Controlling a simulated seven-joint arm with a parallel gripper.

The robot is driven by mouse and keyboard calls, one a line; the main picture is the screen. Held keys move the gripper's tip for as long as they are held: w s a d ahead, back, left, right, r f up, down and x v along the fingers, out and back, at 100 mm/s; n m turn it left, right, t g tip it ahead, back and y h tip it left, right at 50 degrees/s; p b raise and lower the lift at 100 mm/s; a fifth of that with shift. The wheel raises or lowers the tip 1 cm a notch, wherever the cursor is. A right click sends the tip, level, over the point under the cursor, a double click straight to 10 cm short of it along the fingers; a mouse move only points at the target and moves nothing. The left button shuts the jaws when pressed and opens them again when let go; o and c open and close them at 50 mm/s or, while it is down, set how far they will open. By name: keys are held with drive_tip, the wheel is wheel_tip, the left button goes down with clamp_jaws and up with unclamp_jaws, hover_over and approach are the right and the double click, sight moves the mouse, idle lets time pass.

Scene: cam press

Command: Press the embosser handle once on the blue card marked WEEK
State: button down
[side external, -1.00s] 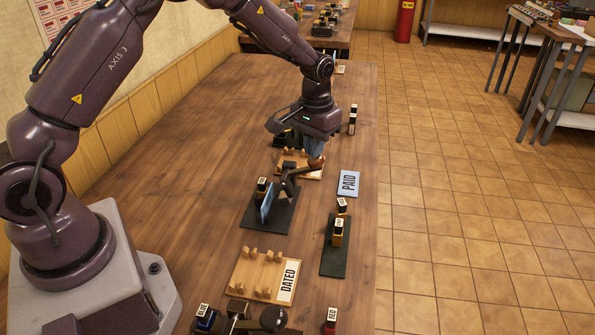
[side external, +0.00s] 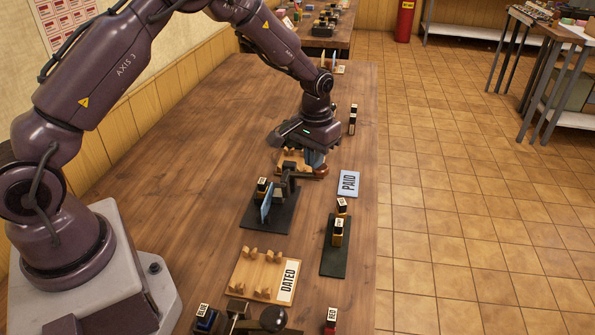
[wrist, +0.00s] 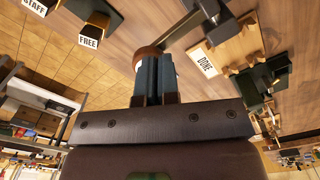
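The embosser stands on a dark base plate (side external: 252,222) in the middle of the table, its dark lever (side external: 294,178) reaching right. My gripper (side external: 314,159) points down over the lever's outer end. In the wrist view its two blue-grey fingers (wrist: 155,80) are together, with no object visible between them. The round brown handle knob (wrist: 146,54) shows right at the fingertips, partly hidden by them. They appear to touch it.
A light blue PAID card (side external: 348,183) lies right of the embosser. A dark tray (side external: 334,262) with stamps and a wooden DATED rack (side external: 262,276) stand nearer. In the wrist view a DONE label (wrist: 204,62) lies near the lever. The table's left half is clear.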

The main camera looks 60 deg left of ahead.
drive_tip(key=shift+s+a+f, duration=0.1)
drive_tip(key=shift+f, duration=0.15)
drive_tip(key=shift+r, duration=2.35)
drive_tip(key=shift+r, duration=0.1)
drive_tip(key=shift+r, duration=2.45)
